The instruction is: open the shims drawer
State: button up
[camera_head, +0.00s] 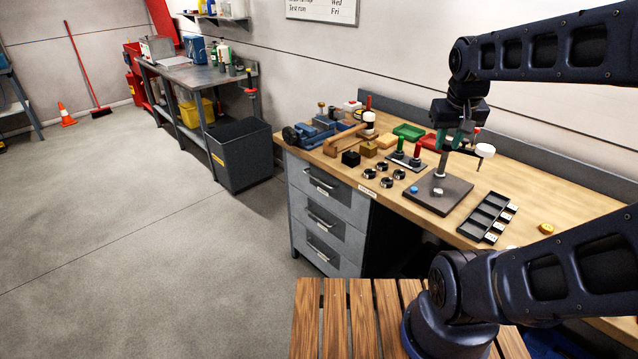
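A grey cabinet under the left end of the wooden workbench holds three drawers: a top drawer (337,195), a middle drawer (336,231) and a bottom drawer (313,255). Each has a bar handle and a small label; the labels are too small to read, so I cannot tell which is the shims drawer. All three look shut. My gripper (456,143) points down over the bench, beside a stand with a round white dial, up and to the right of the drawers and well apart from them. I see nothing held, but its finger gap is unclear.
The bench top (395,207) carries a blue vise (318,131), several rings, small blocks, a dark plate (438,193) and a black compartment tray (483,218). A slatted wooden platform (335,320) lies in front. The floor left of the drawers is clear, up to a dark bin (243,157).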

jog(key=w+a+f+n+h, duration=0.1)
jog(key=w+a+f+h, duration=0.3)
jog(key=w, duration=0.5)
jog(key=w+a+f+n+g+h, duration=0.15)
jog(key=w+a+f, duration=0.35)
jog(key=w, duration=0.5)
jog(key=w+a+f+n+h, duration=0.1)
jog(key=w+a+f+h, duration=0.3)
jog(key=w, duration=0.5)
jog(key=n+t, duration=0.5)
jog(key=t, duration=0.4)
send_near(317, 179)
jog(key=shift+h, duration=0.35)
jog(key=x, duration=1)
jog(key=shift+w+a+f, duration=0.1)
jog(key=shift+w+f, duration=0.2)
jog(key=shift+f, duration=0.15)
jog(key=shift+c, duration=0.3)
grip_shut()
